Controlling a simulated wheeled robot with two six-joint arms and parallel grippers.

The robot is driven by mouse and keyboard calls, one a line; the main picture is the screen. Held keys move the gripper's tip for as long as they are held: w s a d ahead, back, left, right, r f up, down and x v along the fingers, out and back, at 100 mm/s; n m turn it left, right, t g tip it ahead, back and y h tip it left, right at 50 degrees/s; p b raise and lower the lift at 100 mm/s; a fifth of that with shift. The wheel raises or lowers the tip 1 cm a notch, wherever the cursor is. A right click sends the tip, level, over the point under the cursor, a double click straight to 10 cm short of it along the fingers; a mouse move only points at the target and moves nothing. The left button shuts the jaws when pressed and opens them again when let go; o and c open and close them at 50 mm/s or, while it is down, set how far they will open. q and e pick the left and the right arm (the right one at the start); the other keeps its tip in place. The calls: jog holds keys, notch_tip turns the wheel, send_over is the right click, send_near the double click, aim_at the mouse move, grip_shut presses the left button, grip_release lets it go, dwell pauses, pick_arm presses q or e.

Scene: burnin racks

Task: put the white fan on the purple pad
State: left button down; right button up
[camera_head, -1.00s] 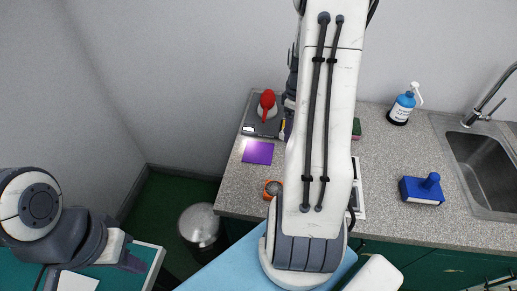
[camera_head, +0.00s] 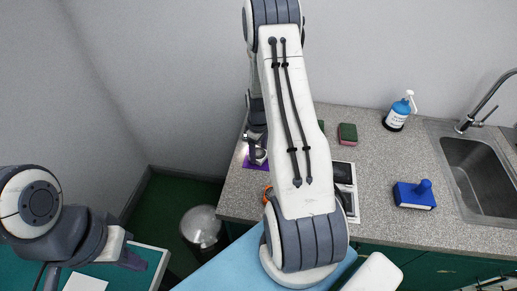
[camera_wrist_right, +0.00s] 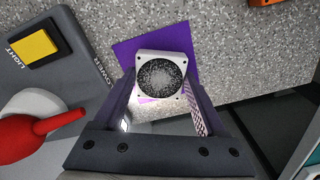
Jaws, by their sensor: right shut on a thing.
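The white fan (camera_wrist_right: 160,75), a square white frame around a dark speckled disc, is between the jaws of my right gripper (camera_wrist_right: 160,90) in the right wrist view. My right gripper is shut on it. The purple pad (camera_wrist_right: 155,38) lies flat on the speckled counter beneath and around the fan. In the head view the right gripper (camera_head: 257,157) is over the pad (camera_head: 248,166), partly covering it. I cannot tell whether the fan touches the pad. My left gripper (camera_head: 130,262) is low at the left, far from the pad; its opening is unclear.
A grey device with a yellow button (camera_wrist_right: 35,45) and a red handle (camera_wrist_right: 40,132) is left of the gripper in the wrist view.

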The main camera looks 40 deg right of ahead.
aim_at(258, 153)
jog(key=shift+f, duration=0.1)
jog(key=shift+f, duration=0.15)
jog(key=o, duration=1.3)
jog(key=shift+r, duration=0.65)
notch_tip(258, 153, up, 11)
jog(key=b, duration=0.3)
